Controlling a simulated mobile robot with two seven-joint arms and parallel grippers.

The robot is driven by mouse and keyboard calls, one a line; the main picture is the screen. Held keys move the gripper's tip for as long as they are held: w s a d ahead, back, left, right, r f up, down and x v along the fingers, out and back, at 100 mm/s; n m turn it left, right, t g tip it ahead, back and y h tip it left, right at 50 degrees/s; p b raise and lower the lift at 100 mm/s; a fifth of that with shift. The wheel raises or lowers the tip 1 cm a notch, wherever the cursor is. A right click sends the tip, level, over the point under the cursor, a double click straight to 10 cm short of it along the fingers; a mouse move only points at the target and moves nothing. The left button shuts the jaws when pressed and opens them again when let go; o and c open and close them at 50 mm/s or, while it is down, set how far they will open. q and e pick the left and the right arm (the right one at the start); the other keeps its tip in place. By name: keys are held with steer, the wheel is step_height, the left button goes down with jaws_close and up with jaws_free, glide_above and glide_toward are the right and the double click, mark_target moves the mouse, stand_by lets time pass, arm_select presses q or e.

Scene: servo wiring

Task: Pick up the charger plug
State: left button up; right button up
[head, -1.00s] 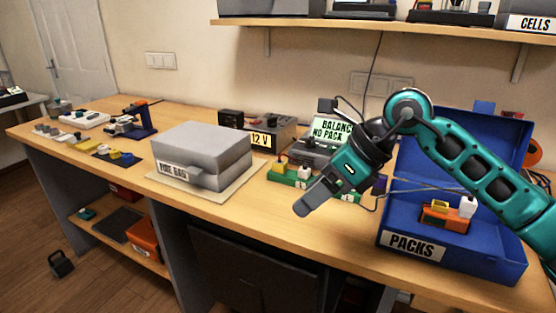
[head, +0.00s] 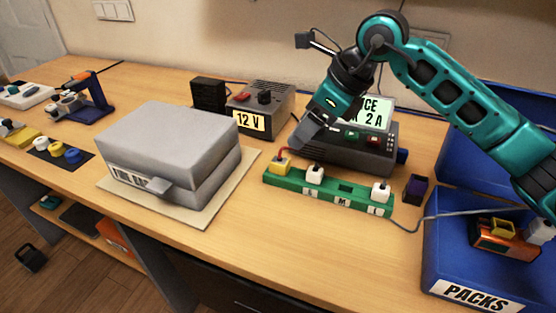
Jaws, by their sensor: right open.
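A green strip (head: 329,195) lies on the bench in front of the charger (head: 356,149). At its left end is a yellow plug (head: 281,164) with a red lead. A white plug (head: 314,174) is beside it and another white plug (head: 380,191) is at the right end. A dark empty slot lies between the white plugs. I cannot tell for sure which one is the charger plug. My right gripper (head: 305,136) is open, pointing down-left, just above and right of the yellow plug. Its fingers overlap the charger's left side in the picture. My left gripper is not in view.
A grey fire bag box (head: 172,146) sits on a pale mat to the left. A 12 V supply (head: 262,104) stands behind. A blue PACKS bin (head: 440,275) with an orange pack (head: 502,240) is at right. A small dark cup (head: 415,188) stands beside the strip. The front bench is clear.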

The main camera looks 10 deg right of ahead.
glide_above(281, 160)
steer(key=s+d, duration=0.2)
step_height(281, 160, down, 4)
steer(key=shift+w+f, duration=0.1)
steer(key=shift+d+x, duration=0.15)
steer(key=shift+x, duration=1.15)
steer(key=shift+d+x, duration=0.15)
steer(key=shift+x, duration=1.15)
steer(key=shift+f, duration=0.1)
steer(key=c, duration=1.1)
steer(key=shift+o, duration=0.2)
step_height(281, 160, up, 20)
steer(key=shift+p, duration=0.4)
jaws_close()
